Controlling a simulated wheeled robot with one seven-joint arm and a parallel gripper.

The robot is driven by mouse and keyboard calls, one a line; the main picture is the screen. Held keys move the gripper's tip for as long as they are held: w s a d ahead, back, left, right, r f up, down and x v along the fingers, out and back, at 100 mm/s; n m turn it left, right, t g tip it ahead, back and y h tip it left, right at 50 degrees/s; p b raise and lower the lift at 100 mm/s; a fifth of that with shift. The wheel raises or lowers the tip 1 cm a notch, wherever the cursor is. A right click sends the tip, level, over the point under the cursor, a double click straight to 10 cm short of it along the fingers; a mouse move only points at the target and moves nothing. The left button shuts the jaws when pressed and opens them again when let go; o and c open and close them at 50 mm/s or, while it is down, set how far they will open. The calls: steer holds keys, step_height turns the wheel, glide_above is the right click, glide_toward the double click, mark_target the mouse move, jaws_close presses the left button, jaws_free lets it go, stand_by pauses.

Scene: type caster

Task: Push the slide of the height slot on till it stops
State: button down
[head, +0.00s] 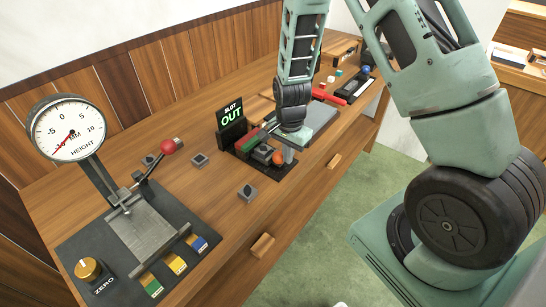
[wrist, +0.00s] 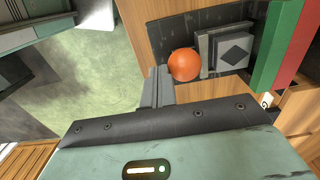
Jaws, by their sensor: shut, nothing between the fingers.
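The height slot (head: 246,164) is a dark base on the bench with a sign (head: 230,112) reading "SLOT OUT". Its orange ball (head: 278,157) sits at the right end of grey stepped blocks (head: 262,152). The wrist view shows the ball (wrist: 184,64) beside the blocks and a block with a dark diamond (wrist: 235,50). A green and red bar (wrist: 281,45) runs along their far side. My gripper (head: 288,155) is shut and empty, pointing down. In the wrist view its fingers (wrist: 158,84) are beside the ball; I cannot tell whether they touch it.
A dial gauge (head: 69,130) marked HEIGHT stands at the left with a red-knobbed lever (head: 168,147) and a brass ZERO knob (head: 88,269). A red item (head: 328,97) lies behind my gripper. The bench's front edge is close.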

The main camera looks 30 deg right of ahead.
steer(key=shift+w+a+p, duration=0.25)
steer(key=shift+w, duration=0.4)
steer(key=shift+w+a+p, duration=0.2)
steer(key=shift+w, duration=0.4)
steer(key=shift+w+a+p, duration=0.25)
steer(key=shift+w, duration=0.4)
stand_by(1.4)
steer(key=shift+w+a+r, duration=0.25)
steer(key=shift+w+a, duration=0.25)
steer(key=shift+w, duration=0.35)
stand_by(1.4)
steer(key=shift+r+p, duration=0.1)
steer(key=shift+p, duration=0.2)
steer(key=shift+w+r+p, duration=0.2)
steer(key=shift+r+p, duration=0.7)
steer(key=shift+r, duration=0.15)
steer(key=shift+w+a+r, duration=0.1)
steer(key=shift+a, duration=0.05)
steer(key=shift+d+r+p, duration=0.25)
steer(key=shift+r+p, duration=0.75)
steer(key=shift+p, duration=0.05)
step_height(320, 180, up, 7)
steer(key=p, duration=0.5)
